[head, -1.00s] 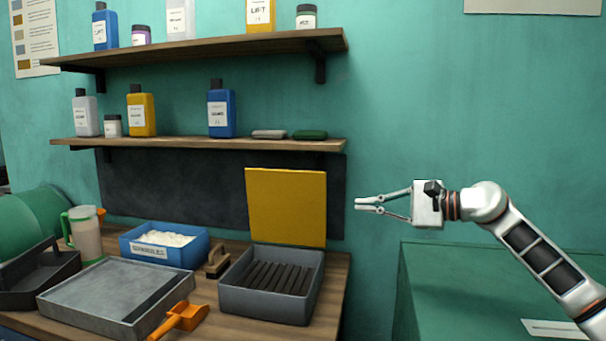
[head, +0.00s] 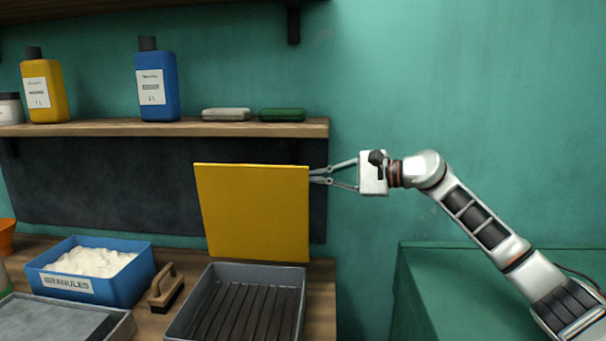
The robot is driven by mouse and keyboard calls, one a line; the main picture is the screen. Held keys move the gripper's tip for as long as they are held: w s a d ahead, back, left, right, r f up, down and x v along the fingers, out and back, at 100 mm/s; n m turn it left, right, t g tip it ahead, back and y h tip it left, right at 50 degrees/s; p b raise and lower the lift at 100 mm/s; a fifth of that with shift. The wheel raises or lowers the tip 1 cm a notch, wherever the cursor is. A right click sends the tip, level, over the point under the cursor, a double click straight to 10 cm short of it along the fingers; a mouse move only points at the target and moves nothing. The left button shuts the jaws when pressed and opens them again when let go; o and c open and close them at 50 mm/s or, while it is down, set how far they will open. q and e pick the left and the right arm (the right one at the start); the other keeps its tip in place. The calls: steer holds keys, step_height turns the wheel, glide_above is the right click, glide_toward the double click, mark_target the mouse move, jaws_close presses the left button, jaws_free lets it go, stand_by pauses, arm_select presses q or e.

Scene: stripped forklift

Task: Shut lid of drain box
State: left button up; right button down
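The drain box (head: 290,296) is a grey tray with dark slats inside, on the wooden bench. Its yellow lid (head: 254,212) stands raised, nearly upright, at the box's back edge. My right gripper (head: 314,175) is at the lid's upper right edge, pointing left. Its two fingers are spread near the hand and come close together at the tips. The tips meet the lid's edge in the picture; whether they touch it or lie behind it I cannot tell. My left gripper is not in view.
A blue granules bin (head: 130,275), a brush (head: 165,290) and a grey tray (head: 60,322) stand left of the box. A shelf (head: 240,128) with bottles and two bars runs above the lid. A green cabinet (head: 470,280) is at the right.

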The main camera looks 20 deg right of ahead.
mark_target(282, 175)
steer(key=a, duration=0.2)
steer(key=w+a+p, duration=0.1)
steer(key=a, duration=0.2)
steer(key=w+a+p, duration=0.1)
steer(key=a, duration=0.2)
steer(key=shift+r, duration=0.3)
stand_by(0.3)
steer(key=shift+a, duration=0.1)
